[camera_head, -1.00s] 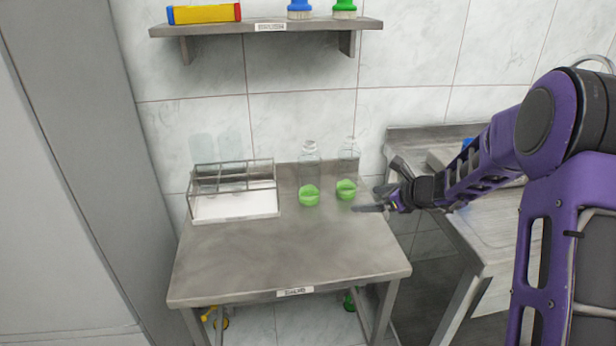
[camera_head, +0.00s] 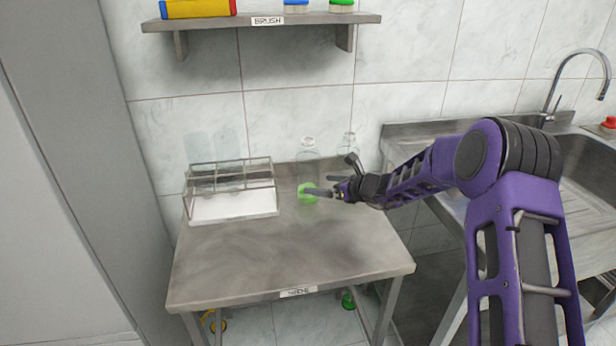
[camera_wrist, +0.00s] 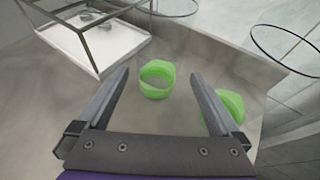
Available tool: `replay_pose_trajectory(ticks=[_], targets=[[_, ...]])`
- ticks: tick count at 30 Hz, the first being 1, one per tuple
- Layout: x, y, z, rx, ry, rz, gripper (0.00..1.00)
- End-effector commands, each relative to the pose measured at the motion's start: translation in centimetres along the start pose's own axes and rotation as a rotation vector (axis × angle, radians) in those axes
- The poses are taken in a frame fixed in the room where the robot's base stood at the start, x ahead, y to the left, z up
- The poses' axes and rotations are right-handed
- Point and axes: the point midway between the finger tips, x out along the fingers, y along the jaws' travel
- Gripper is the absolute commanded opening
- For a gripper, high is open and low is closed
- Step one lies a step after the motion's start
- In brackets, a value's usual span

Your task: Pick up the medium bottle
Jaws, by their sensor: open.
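Two clear bottles stand at the back of the metal table, a left one (camera_head: 308,150) and a right one (camera_head: 348,145). A green ring shows low on the left bottle (camera_head: 306,191); my gripper hides the right bottle's lower part. I cannot tell which is the medium one. My gripper (camera_wrist: 160,74) is open and empty, its fingers pointing left at the left bottle's green ring in the head view. In the wrist view that left green ring (camera_wrist: 154,91) lies just ahead between the fingers, and the other ring (camera_wrist: 231,110) is partly behind the right finger.
A wire rack with a white base (camera_head: 232,208) stands on the left of the table, with clear vessels in or behind it. The table's front (camera_head: 290,255) is clear. A shelf (camera_head: 260,23) hangs above. A sink (camera_head: 585,160) is to the right.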

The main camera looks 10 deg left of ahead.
Motion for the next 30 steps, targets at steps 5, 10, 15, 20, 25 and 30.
replay_pose_trajectory(ticks=[5,10,15,20,25,30], targets=[[1.1,0.0,0.0,0.0,0.001,-0.001,1.0],[3.5,0.3,0.1,-0.002,0.001,0.002,1.0],[5.6,0.3,0.1,0.0,0.002,-0.001,1.0],[6.1,0.2,0.1,-0.001,0.001,-0.002,1.0],[6.1,0.2,0.1,0.0,0.001,-0.002,0.96],[6.0,0.2,0.1,0.0,0.001,-0.001,0.66]])
